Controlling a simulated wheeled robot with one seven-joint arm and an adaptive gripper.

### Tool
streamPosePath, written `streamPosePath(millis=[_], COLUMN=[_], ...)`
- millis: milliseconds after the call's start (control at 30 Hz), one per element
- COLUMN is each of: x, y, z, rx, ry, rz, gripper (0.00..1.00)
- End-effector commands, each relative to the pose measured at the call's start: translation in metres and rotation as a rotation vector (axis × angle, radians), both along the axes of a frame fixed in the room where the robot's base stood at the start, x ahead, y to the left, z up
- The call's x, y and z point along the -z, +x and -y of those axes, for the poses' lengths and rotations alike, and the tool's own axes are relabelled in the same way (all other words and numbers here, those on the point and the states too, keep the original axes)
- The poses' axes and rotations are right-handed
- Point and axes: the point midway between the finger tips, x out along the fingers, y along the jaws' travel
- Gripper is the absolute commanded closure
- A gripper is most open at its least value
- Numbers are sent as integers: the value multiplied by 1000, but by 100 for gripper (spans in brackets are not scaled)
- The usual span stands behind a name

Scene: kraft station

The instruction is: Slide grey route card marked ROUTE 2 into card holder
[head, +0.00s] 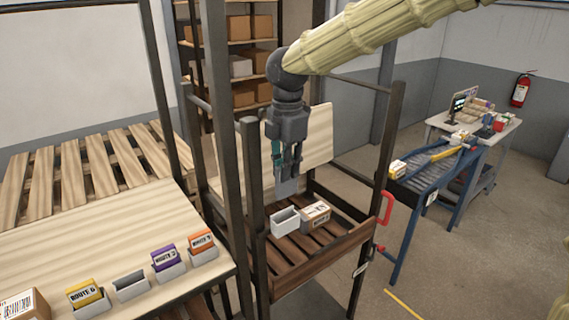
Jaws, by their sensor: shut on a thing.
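My gripper (288,152) points down over the slatted wooden shelf of the dark-framed cart. It is shut on the grey route card (288,185), which hangs upright below the fingers. No writing on the card can be read from here. An empty white card holder (285,222) stands on the cart shelf, below the card and close to it. The card appears above the holder, not in it; the exact gap cannot be told. Another empty grey holder (131,287) stands on the wooden table at the left.
A cardboard box (315,214) stands right beside the white holder. Dark cart posts (255,210) rise around the shelf. On the wooden table (60,235), holders carry yellow (84,293), purple (164,257) and orange (201,241) cards. A blue conveyor (435,170) stands at the right.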

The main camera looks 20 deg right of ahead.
Motion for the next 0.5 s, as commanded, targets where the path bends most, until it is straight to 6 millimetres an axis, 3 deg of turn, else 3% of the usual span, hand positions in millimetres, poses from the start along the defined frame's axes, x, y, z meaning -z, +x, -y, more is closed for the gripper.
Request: streamPosePath(millis=[500], x=[31], y=[0], z=[-2], rx=[-3], ry=[1], rz=[-1], gripper=[100])
